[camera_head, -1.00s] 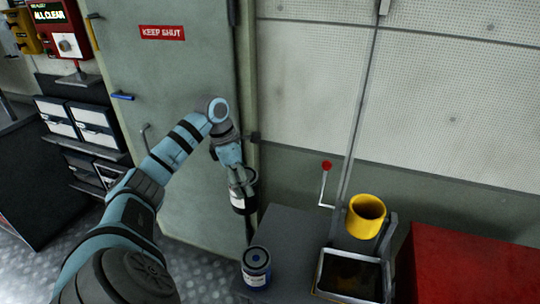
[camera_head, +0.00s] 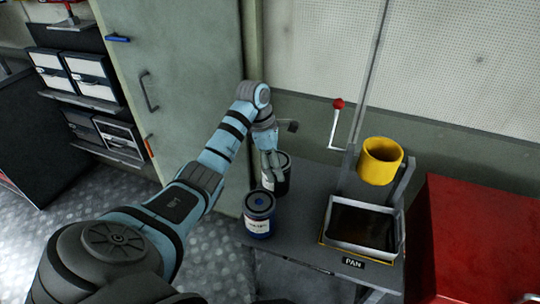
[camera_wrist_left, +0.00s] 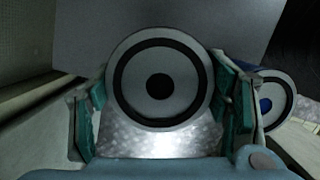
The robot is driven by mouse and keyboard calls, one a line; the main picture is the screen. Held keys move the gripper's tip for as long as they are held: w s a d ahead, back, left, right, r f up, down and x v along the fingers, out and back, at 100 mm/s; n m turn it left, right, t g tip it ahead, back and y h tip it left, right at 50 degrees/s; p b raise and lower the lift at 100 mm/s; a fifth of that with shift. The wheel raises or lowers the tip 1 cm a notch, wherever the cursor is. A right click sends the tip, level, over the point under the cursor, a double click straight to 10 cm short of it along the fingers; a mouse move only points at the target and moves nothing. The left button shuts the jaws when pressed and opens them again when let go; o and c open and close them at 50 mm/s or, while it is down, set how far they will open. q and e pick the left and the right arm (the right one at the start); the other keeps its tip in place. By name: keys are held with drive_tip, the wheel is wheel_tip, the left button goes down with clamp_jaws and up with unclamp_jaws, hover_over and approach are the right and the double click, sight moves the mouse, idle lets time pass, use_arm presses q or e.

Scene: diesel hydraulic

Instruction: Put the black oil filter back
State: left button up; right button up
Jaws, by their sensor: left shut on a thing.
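My left gripper (camera_head: 272,164) is shut on the black oil filter (camera_head: 281,180), a dark can with a white label. The filter is upright at the back left of the grey bench, behind the blue filter; whether it touches the bench top I cannot tell. In the left wrist view the filter's round grey end with black rings (camera_wrist_left: 158,84) sits between the two green-padded fingers (camera_wrist_left: 165,110). My right gripper is not in view.
The blue filter (camera_head: 258,222) stands at the bench's left front corner, close to the held filter. A pan (camera_head: 327,236) of dark liquid lies to the right, below a yellow cup (camera_head: 380,161). A red-knobbed lever (camera_head: 338,104) rises behind. A red cabinet (camera_head: 485,240) stands at right.

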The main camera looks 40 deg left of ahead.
use_arm(q)
wheel_tip(320, 180, down, 4)
drive_tip(key=b, duration=0.2)
drive_tip(key=shift+s+r+b, duration=0.1)
drive_tip(key=shift+r+b, duration=0.1)
drive_tip(key=shift+b, duration=0.2)
drive_tip(key=shift+r, duration=0.15)
drive_tip(key=o, duration=1.3)
